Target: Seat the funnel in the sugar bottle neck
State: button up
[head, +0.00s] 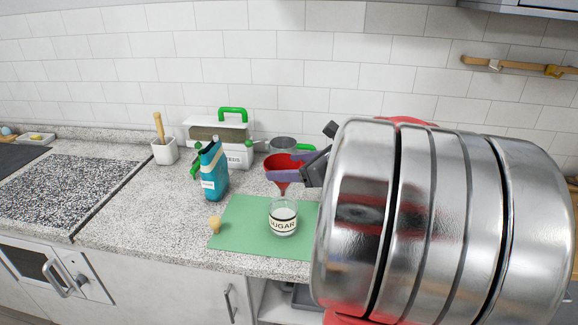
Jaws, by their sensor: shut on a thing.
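The red funnel (283,164) is in the head view, with its spout (283,188) pointing down. My gripper (303,163) is shut on the funnel's right side. The sugar bottle (283,219), clear with a "SUGAR" label and white contents, stands upright on a green mat (245,238). The funnel is over the bottle, and its spout tip is close to the bottle's top. I cannot tell whether the tip is inside the neck. My large arm link hides the right part of the mat and counter.
A blue jug (213,173) stands left of the mat, and a cork (215,224) lies on its left edge. A white carrier box (236,154) with a green handle, a grey pot (284,144) and a white crock (164,151) stand behind.

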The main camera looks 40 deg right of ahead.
jog(key=shift+f, duration=0.1)
jog(key=o, duration=1.1)
jog(key=shift+s, duration=0.1)
jog(key=v, duration=1.3)
jog(key=shift+s+r, duration=0.2)
jog(key=shift+s, duration=0.1)
jog(key=shift+w, duration=0.1)
